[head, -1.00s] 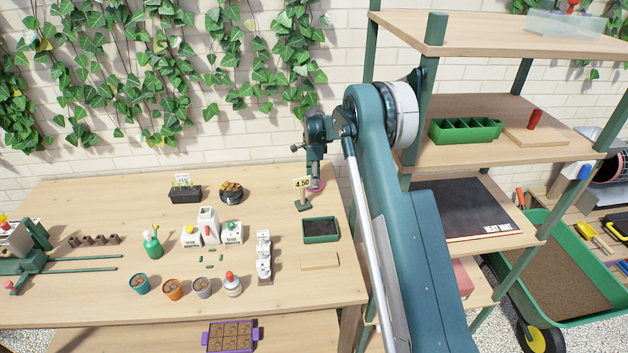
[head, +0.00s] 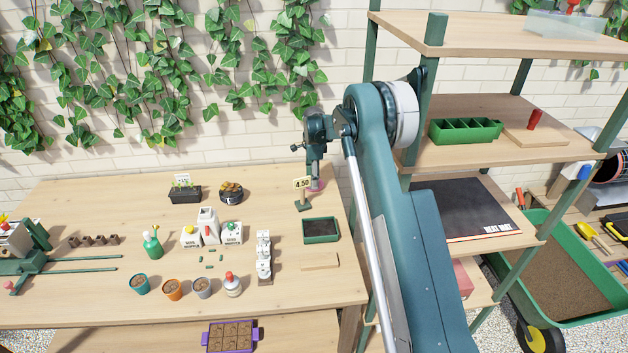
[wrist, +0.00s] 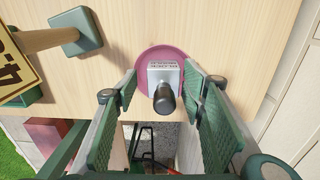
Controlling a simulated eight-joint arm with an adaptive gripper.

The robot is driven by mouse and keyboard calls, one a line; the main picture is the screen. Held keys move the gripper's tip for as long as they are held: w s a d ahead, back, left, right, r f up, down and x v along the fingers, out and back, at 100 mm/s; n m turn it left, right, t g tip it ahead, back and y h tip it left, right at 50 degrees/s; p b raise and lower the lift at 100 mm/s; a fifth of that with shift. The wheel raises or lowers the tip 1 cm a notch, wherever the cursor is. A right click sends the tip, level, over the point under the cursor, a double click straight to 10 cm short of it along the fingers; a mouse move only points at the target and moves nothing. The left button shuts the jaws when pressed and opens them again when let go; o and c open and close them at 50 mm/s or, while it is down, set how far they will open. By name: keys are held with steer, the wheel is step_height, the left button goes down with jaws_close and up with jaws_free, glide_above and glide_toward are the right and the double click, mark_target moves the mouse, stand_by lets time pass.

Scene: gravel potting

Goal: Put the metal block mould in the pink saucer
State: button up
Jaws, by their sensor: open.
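The pink saucer (wrist: 151,54) lies on the wooden table near its edge. Its edge also shows in the head view (head: 317,186), mostly hidden by my gripper. The metal block mould (wrist: 156,79) is a grey block with a printed label and a dark upright handle. In the wrist view it stands within the saucer's outline, toward the near side. My gripper (wrist: 163,92) is open, with one finger on each side of the mould and gaps between. In the head view my gripper (head: 315,176) is over the far right of the table, and the mould cannot be made out.
A price sign on a green stand (head: 303,194) is close to the left of my gripper. A green tray of dark soil (head: 321,230) and a small wooden board (head: 320,261) lie nearer. A shelf rack (head: 470,142) stands to the right.

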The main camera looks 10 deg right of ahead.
step_height(320, 180, up, 12)
steer(key=shift+f+p, duration=0.15)
steer(key=shift+p, duration=0.3)
stand_by(0.7)
steer(key=shift+s+r, duration=0.3)
steer(key=shift+r, duration=0.3)
steer(key=s+d+r+n+t+p, duration=0.1)
steer(key=s+r+n, duration=0.3)
steer(key=s+r, duration=0.75)
steer(key=s+d+r+n+t, duration=0.2)
steer(key=s+r+n, duration=0.1)
steer(key=s+r, duration=0.85)
steer(key=s+d+r+n+t+p, duration=0.1)
steer(key=s+r+n, duration=0.25)
steer(key=s, duration=0.95)
steer(key=s+d+r+n+t, duration=0.2)
steer(key=s+n, duration=0.2)
steer(key=s, duration=0.9)
steer(key=s+d+f+n+b, duration=0.1)
steer(key=s+f, duration=0.4)
steer(key=s, duration=0.2)
steer(key=s+d+f+n+t+b, duration=0.1)
steer(key=s+d+f+n, duration=0.1)
steer(key=s+f, duration=0.3)
steer(key=s, duration=0.3)
steer(key=shift+f, duration=0.4)
